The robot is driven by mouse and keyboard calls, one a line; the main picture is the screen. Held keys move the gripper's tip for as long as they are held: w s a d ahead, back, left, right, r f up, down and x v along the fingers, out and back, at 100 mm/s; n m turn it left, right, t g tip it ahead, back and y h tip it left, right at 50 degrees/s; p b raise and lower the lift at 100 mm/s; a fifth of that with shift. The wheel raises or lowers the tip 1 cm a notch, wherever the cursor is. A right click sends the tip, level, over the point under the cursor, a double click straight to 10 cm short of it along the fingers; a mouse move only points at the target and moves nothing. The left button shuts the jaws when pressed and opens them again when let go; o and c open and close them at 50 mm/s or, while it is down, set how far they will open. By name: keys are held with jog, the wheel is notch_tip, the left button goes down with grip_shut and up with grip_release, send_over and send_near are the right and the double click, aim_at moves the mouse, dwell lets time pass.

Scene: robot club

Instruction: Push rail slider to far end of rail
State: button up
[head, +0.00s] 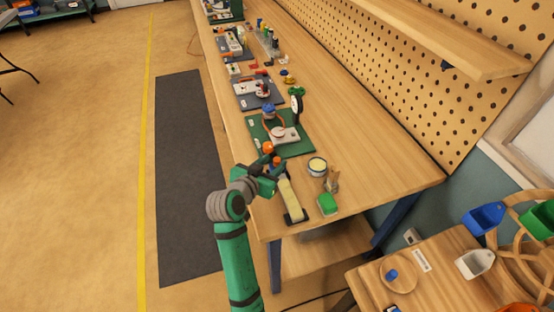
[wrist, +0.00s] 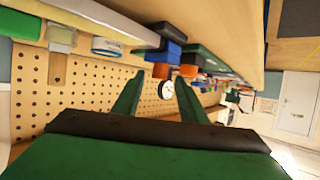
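The rail (head: 291,199) is a pale yellow bar with dark ends, lying along the bench's left edge in the head view. In the wrist view the rail (wrist: 105,18) runs across the upper left. A blue block with an orange knob, apparently the slider (wrist: 165,48), sits at the rail's end farther along the bench; its orange knob (head: 276,160) shows in the head view. My gripper (head: 268,168) is beside that end, and its fingers (wrist: 159,80) are apart with nothing clearly between them. Whether a finger touches the slider cannot be told.
A round tin (head: 317,167), a wooden item (head: 332,181) and a green block (head: 327,204) stand right of the rail. A green board (head: 290,146) with parts lies beyond it. A pegboard (head: 410,90) backs the bench. The bench's near right corner is clear.

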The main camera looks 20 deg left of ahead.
aim_at(277, 160)
jog(key=shift+x, duration=1.75)
grip_shut()
jog(key=shift+d, duration=0.1)
